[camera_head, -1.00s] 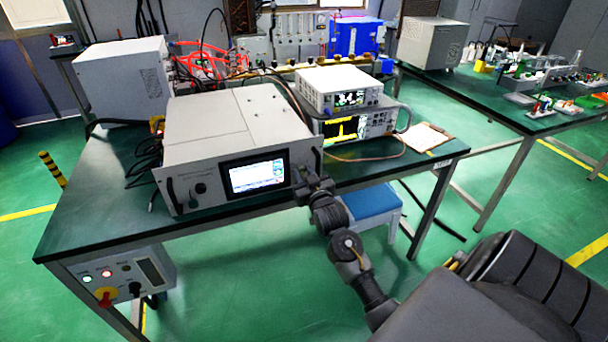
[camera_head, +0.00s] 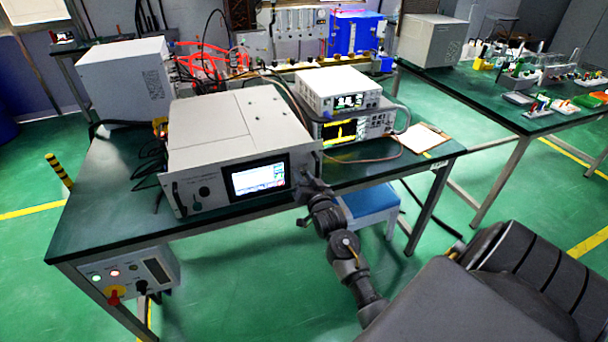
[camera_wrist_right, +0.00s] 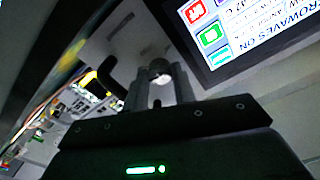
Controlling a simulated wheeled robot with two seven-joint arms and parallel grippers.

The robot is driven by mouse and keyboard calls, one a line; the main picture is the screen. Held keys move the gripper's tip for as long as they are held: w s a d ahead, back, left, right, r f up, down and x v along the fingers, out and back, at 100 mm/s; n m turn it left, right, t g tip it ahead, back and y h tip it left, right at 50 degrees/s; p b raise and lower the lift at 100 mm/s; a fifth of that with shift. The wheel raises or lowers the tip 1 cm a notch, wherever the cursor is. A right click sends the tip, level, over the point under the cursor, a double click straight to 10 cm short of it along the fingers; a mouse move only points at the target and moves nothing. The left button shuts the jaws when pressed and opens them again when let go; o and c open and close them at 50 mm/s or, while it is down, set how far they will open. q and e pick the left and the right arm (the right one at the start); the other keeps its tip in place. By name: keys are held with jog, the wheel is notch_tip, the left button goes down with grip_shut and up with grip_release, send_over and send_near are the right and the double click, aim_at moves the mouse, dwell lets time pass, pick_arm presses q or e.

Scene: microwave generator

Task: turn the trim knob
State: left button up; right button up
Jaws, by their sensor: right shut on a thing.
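The generator (camera_head: 215,125) is a grey box with a lit screen (camera_head: 258,178) on its front. My right gripper (camera_head: 308,180) is at the right end of that front panel, beside the screen. In the right wrist view, my right gripper (camera_wrist_right: 160,88) has its two fingers shut on a small round knob (camera_wrist_right: 160,68), taken to be the trim knob, just below the screen's corner. The fingers hide its sides, and in the head view the arm hides it. My left gripper is not in view.
A black knob (camera_head: 203,191) is on the panel left of the screen. Stacked instruments (camera_head: 340,90) stand to the right of the generator. A clipboard (camera_head: 424,138) lies near the right end of the green table (camera_head: 115,222). A blue stool (camera_head: 368,202) stands near my right arm.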

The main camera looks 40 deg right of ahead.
jog(key=shift+m, duration=0.3)
jog(key=o, duration=0.7)
jog(key=b+v, duration=0.1)
jog(key=v, duration=0.9)
jog(key=shift+s+a, duration=0.25)
jog(key=shift+s, duration=0.1)
